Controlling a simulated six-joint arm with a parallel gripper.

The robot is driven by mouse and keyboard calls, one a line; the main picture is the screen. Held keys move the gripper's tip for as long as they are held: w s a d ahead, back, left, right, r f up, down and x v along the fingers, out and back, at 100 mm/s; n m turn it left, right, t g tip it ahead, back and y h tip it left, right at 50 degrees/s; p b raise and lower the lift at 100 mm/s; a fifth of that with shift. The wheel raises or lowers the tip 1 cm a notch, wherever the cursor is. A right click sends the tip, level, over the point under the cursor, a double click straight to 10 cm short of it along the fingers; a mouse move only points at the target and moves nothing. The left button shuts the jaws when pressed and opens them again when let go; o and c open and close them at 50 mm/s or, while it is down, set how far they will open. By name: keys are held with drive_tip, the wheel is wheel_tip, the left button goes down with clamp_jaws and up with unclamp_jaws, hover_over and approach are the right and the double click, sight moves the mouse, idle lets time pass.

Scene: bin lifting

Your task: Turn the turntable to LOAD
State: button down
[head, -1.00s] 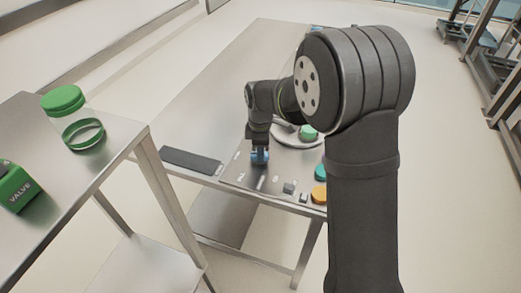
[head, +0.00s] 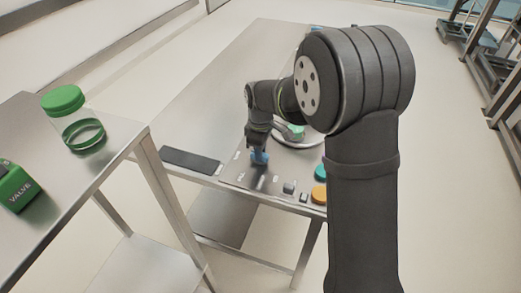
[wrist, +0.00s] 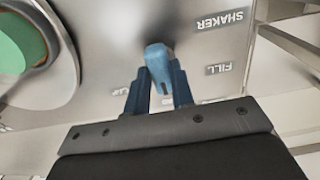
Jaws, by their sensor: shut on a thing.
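A blue handle (wrist: 158,63) stands up from the grey metal panel (wrist: 110,55) in the wrist view. It also shows in the head view (head: 260,157), under my gripper, and leans slightly. My gripper (wrist: 160,88) is shut on the blue handle, one finger on each side of its lower part. In the head view my gripper (head: 257,143) is tilted over the panel. The round turntable (head: 308,142) lies behind it, partly hidden by my arm, with a green-topped item (head: 296,131) on it. SHAKER and FILL labels are readable beside the handle; another is partly covered.
An orange button (head: 319,195) and a teal button (head: 320,172) sit at the panel's right side, near my arm. A dark flat pad (head: 191,160) lies to the left. A side table holds a clear jar with a green lid (head: 63,98) and a green VALVE box (head: 17,186).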

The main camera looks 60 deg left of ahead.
drive_tip(key=c, duration=1.2)
unclamp_jaws()
drive_tip(key=shift+c, duration=0.2)
wheel_tip(320, 180, up, 18)
drive_tip(key=shift+f, duration=0.25)
drive_tip(key=shift+f, duration=0.1)
wheel_tip(320, 180, down, 17)
drive_tip(key=shift+f, duration=0.2)
drive_tip(key=shift+r, duration=0.15)
